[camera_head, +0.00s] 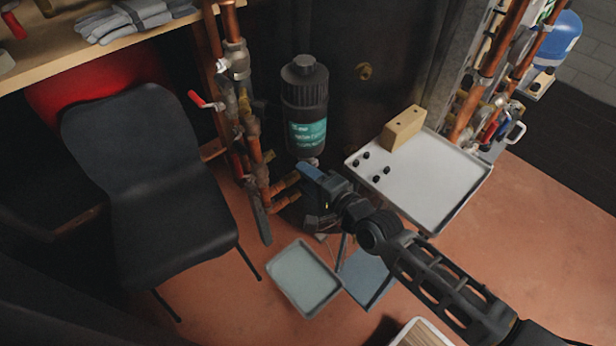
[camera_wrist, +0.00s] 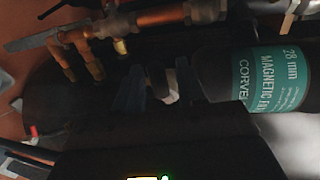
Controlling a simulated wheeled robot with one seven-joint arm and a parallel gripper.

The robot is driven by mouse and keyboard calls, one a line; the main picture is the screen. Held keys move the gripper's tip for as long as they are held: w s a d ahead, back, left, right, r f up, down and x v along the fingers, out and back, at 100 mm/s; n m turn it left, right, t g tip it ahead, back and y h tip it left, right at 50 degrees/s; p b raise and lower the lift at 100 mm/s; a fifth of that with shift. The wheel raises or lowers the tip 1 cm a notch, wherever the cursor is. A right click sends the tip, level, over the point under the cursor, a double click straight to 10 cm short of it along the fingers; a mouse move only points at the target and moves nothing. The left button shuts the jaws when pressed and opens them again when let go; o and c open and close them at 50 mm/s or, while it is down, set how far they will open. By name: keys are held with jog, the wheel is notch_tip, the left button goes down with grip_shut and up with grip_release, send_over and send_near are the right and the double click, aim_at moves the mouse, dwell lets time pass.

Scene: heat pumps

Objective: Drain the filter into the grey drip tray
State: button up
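The filter (camera_head: 305,110) is a black upright canister with a teal label, beside copper pipes. In the wrist view its label (camera_wrist: 270,80) reads "MAGNETIC". My gripper (camera_head: 313,178) is at the filter's lower end. In the wrist view my fingers (camera_wrist: 161,92) stand either side of a small pale grey fitting (camera_wrist: 166,86) below the filter. The view is dark, and I cannot tell whether they press on it. The grey drip tray (camera_head: 303,278) lies on the floor, in front of the filter and slightly left of my gripper. It looks empty.
A blue tray (camera_head: 368,277) lies right of the grey one, partly behind my arm. A pale tray (camera_head: 440,185) holds a wooden block (camera_head: 403,129) and several black pieces. A black chair (camera_head: 155,185) stands left. A red-handled valve (camera_head: 206,101) juts from the pipes.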

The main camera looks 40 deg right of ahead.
jog(key=s+r, duration=0.1)
jog(key=s, duration=0.6)
jog(key=shift+s+a+r, duration=0.15)
jog(key=shift+s+r, duration=0.1)
jog(key=shift+s, duration=0.05)
dwell(0.3)
jog(key=s+a+r+n, duration=0.1)
jog(key=s+r+n, duration=0.1)
jog(key=s+n, duration=0.35)
jog(key=s+a+r+n, duration=0.1)
jog(key=s+r+n, duration=0.15)
jog(key=s, duration=0.65)
jog(key=s+a+r+n+g, duration=0.1)
jog(key=s+a+r+n, duration=0.6)
jog(key=s+r+n, duration=0.3)
jog(key=v, duration=0.2)
jog(key=shift+s, duration=0.3)
